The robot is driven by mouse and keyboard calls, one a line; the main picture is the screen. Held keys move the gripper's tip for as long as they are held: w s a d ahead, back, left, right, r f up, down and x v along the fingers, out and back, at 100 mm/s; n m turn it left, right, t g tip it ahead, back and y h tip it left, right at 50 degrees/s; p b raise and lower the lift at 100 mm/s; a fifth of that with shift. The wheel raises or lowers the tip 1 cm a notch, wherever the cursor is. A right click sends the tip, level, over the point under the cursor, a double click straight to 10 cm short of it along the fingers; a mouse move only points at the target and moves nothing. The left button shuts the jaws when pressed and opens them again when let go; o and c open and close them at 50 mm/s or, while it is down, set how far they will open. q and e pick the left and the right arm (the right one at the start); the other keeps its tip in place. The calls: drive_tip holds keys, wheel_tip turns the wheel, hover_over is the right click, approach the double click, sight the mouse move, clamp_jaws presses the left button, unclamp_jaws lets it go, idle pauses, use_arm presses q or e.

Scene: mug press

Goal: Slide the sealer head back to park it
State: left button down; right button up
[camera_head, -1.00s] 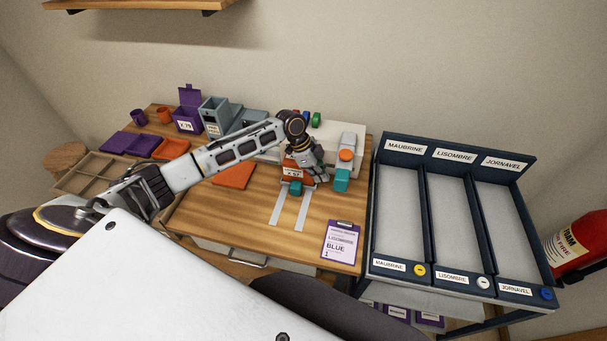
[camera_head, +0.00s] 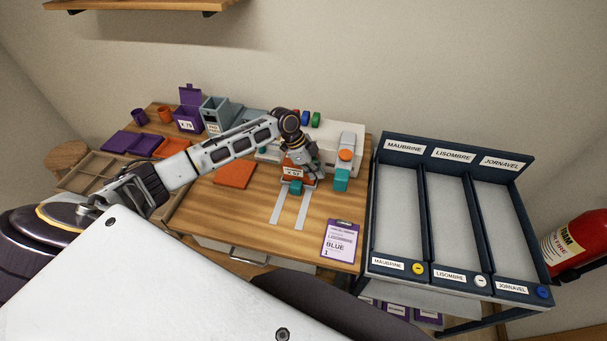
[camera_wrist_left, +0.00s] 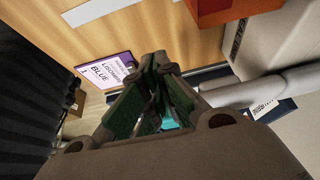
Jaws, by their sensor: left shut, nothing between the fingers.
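The pale machine (camera_head: 348,133) at the back right of the wooden table has an orange knob (camera_head: 345,155) and a teal block (camera_head: 341,180) on its right side. I cannot clearly tell which part is the sealer head. An orange labelled box (camera_head: 292,171) stands before the machine, with another teal piece (camera_head: 295,187) at its front; the box shows in the left wrist view (camera_wrist_left: 215,10). My left gripper (camera_head: 311,182) is shut and empty, pointing down just right of the box. In the left wrist view a teal part (camera_wrist_left: 168,122) shows past its fingers (camera_wrist_left: 155,95). My right gripper is out of view.
Two pale rails (camera_head: 290,206) run forward on the table. A clipboard (camera_head: 340,241) lies front right. Dark-blue sorting bins (camera_head: 448,225) stand to the right. Purple and grey containers (camera_head: 187,119) stand at the back left. The table front middle is clear.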

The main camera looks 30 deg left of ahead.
use_arm(q)
wheel_tip(320, 180, up, 8)
drive_tip(key=p, duration=0.1)
idle(1.0)
idle(0.6)
